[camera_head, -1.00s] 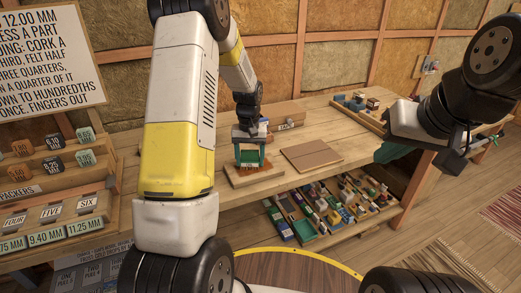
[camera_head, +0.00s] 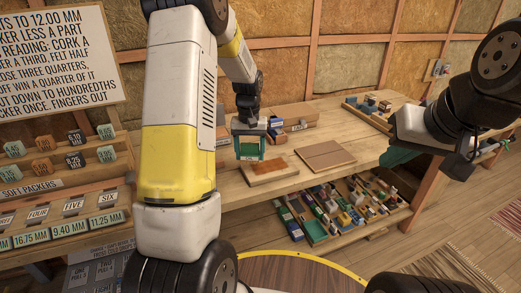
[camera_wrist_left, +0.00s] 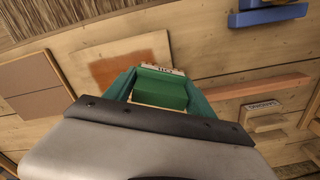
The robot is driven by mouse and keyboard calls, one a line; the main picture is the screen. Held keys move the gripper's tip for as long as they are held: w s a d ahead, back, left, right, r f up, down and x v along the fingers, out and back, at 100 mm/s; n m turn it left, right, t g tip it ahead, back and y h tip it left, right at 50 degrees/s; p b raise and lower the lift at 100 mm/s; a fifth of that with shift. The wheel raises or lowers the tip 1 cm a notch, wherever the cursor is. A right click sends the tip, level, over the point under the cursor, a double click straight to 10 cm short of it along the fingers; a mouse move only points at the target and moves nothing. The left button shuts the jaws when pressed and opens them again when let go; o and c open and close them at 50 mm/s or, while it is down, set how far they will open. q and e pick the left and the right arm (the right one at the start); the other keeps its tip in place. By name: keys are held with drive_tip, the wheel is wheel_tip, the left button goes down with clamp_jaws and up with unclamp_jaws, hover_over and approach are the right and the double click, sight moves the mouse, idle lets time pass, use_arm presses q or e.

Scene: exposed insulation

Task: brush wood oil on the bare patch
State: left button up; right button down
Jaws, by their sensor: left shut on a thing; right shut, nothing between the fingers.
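A small wooden board (camera_head: 284,177) lies on the bench with an orange-brown patch in its middle and paler wood around it. It also shows in the left wrist view (camera_wrist_left: 104,74), partly hidden by my fingers. My left gripper (camera_head: 250,157) is shut on a green block-like thing (camera_wrist_left: 160,90) between its teal fingers, close to the board's back left edge. A pale lettered strip shows at its far end; I cannot tell whether it touches the board. My right gripper (camera_head: 400,155) is mostly hidden behind its arm; its teal part shows near the bench's right side, shut and empty.
A two-tone panel (camera_head: 325,156) lies right of the board. A labelled wooden box (camera_head: 293,116) and blue pieces (camera_head: 275,123) stand behind the gripper. A tray of blocks (camera_head: 368,112) is at back right. A lower shelf (camera_head: 320,236) holds many coloured items.

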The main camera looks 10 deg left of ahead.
sight(250, 144)
use_arm(q)
drive_tip(key=shift+r, duration=2.15)
drive_tip(key=shift+d+f, duration=0.1)
